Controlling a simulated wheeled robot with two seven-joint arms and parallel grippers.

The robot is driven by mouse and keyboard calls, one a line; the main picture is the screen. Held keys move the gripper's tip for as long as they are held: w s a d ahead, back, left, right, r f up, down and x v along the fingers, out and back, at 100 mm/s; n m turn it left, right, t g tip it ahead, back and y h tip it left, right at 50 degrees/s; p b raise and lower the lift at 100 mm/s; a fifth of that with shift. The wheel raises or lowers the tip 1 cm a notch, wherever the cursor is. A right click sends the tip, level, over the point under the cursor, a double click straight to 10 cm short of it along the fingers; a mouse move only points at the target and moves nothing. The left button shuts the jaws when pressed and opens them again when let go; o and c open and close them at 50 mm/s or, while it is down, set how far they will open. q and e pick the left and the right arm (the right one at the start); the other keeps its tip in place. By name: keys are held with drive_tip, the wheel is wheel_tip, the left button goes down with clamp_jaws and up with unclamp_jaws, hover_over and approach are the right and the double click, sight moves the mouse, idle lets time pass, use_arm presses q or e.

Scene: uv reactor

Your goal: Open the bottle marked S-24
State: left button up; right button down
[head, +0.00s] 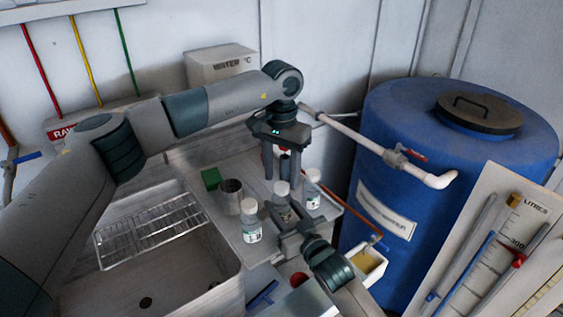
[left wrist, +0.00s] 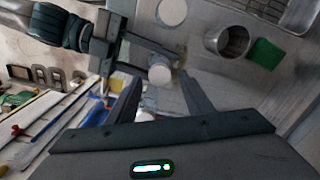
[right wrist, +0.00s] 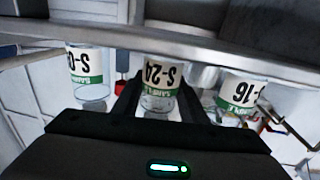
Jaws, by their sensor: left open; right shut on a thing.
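The bottle marked S-24 (right wrist: 160,82), clear with a white and green label, stands upright in the middle of three bottles; its white cap (head: 282,187) is on. My right gripper (right wrist: 160,98) is shut around its body from the side. My left gripper (head: 282,174) is open and points down above the cap. In the left wrist view the S-24 cap (left wrist: 160,73) appears between the open fingers, with no visible grip. The S-16 bottle (right wrist: 241,92) stands on one side and a bottle (right wrist: 88,72) with a partly readable "S-0" label on the other.
A metal beaker (head: 231,196) and a green block (head: 211,179) stand left of the bottles. A sink with a wire rack (head: 150,228) lies further left. A blue tank (head: 400,150) and white pipe (head: 360,140) are at the right. Neighbouring bottles leave little room.

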use_arm(q)
drive_tip(key=shift+f, duration=1)
drive_tip(key=c, duration=1.1)
drive_tip(key=shift+c, duration=0.2)
